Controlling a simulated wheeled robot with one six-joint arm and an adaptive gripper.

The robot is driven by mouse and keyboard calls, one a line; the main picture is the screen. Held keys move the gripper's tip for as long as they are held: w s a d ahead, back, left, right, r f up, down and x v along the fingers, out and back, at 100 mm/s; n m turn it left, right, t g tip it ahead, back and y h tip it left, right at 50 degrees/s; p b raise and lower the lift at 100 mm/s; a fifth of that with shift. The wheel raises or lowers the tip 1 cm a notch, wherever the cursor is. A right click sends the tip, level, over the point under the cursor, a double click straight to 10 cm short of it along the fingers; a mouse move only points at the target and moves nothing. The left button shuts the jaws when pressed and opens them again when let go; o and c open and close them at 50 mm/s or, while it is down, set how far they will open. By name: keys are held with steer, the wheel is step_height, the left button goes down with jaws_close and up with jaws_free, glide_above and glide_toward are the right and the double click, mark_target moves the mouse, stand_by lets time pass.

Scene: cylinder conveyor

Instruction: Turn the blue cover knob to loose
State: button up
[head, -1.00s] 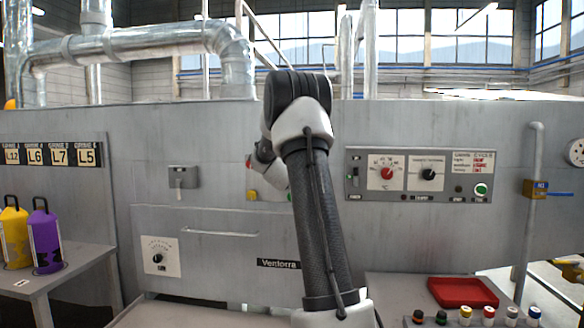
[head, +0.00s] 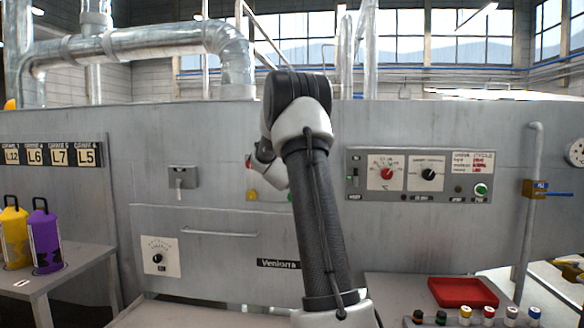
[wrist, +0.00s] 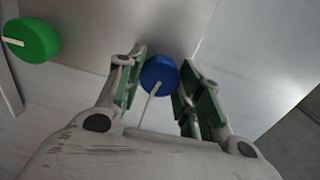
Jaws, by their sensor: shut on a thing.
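The blue cover knob (wrist: 159,73) is a round cap on a grey metal face in the wrist view. A thin white pointer runs from it down and slightly left. My gripper (wrist: 164,62) has its two green-padded fingers on either side of the knob and is shut on it. In the head view my arm hides the blue knob and most of my gripper.
A green knob (wrist: 32,40) with a white pointer is left of my gripper in the wrist view. In the head view, a control panel (head: 424,155) is to the right. A red tray (head: 463,292) and several small knobbed items are on the bench at lower right.

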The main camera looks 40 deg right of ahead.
steer(key=n, duration=1.8)
steer(key=shift+f+n, duration=0.15)
steer(key=shift+n, duration=0.15)
stand_by(0.4)
steer(key=o, duration=1)
steer(key=shift+o, duration=0.2)
steer(key=shift+a, duration=0.1)
steer(key=v, duration=1.2)
